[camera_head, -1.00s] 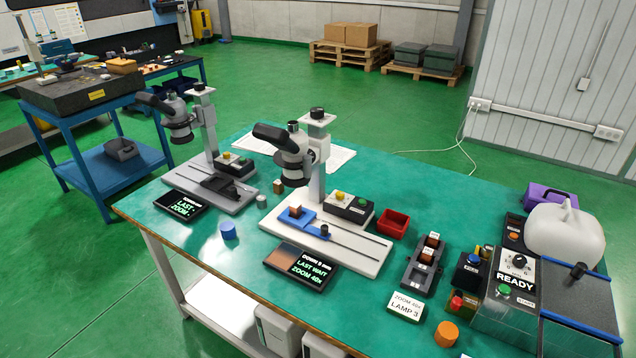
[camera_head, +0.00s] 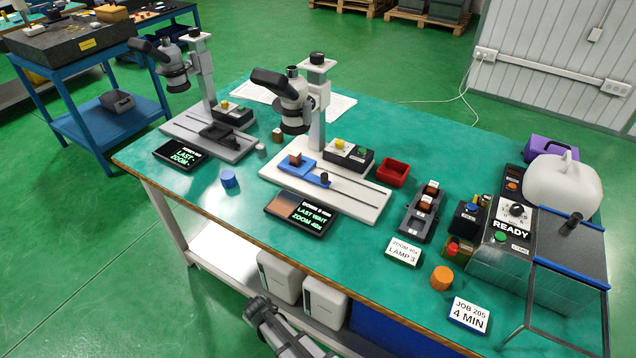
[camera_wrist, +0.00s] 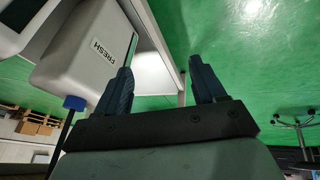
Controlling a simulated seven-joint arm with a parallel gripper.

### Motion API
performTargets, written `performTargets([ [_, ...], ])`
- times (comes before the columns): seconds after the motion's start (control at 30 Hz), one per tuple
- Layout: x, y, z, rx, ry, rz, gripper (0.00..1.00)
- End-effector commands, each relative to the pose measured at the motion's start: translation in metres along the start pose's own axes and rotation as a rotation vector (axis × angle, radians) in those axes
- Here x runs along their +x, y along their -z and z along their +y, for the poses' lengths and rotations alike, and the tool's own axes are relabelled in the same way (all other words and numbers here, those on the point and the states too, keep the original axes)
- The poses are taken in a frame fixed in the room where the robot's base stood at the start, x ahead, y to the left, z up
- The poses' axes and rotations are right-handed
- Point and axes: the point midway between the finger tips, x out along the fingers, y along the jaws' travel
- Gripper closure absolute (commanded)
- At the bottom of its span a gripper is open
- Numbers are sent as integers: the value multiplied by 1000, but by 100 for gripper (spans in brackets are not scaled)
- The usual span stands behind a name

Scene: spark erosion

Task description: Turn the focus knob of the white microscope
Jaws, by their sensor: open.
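The white microscope (camera_head: 318,105) stands upright on a white base plate (camera_head: 350,200) in the middle of the green bench. Its head and eyepiece are dark and face left. A black knob (camera_head: 317,58) caps its column; I cannot tell from here whether this is the focus knob. My gripper (camera_wrist: 160,85) is open and empty in the wrist view, with two dark blue fingers spread apart. In the head view my gripper (camera_head: 262,308) is at the bottom, in front of the bench's front edge and far from the microscope, its fingertips hard to make out.
A grey microscope (camera_head: 205,80) stands to the left. A display (camera_head: 300,213) lies in front of the white base. A red bin (camera_head: 393,173), a black fixture (camera_head: 422,210) and a machine with a READY label (camera_head: 511,226) are to the right. White boxes (camera_head: 280,277) stand under the bench.

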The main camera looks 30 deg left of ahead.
Motion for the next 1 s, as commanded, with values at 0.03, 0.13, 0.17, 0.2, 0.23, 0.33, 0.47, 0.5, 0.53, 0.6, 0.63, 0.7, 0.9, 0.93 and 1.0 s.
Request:
performTargets([
  [0.03,-3,25,0,-21,-5,12,30],
  [0.13,-16,65,2,-59,-16,21,30],
  [0.17,-20,77,2,-71,-19,23,30],
  [0.2,-26,92,3,-85,-24,26,30],
  [0.23,-30,104,4,-95,-27,28,30],
  [0.33,-47,142,5,-129,-39,35,30],
  [0.47,-73,192,7,-171,-56,45,30],
  [0.5,-82,207,7,-184,-62,47,30],
  [0.53,-88,218,7,-194,-65,49,30],
  [0.6,-105,244,7,-215,-75,54,30],
  [0.63,-113,255,7,-224,-80,56,30],
  [0.7,-131,280,8,-244,-90,60,30],
  [0.9,-190,349,7,-298,-118,73,30],
  [0.93,-200,359,7,-305,-123,75,30],
  [1.0,-222,381,5,-323,-132,79,30],
])
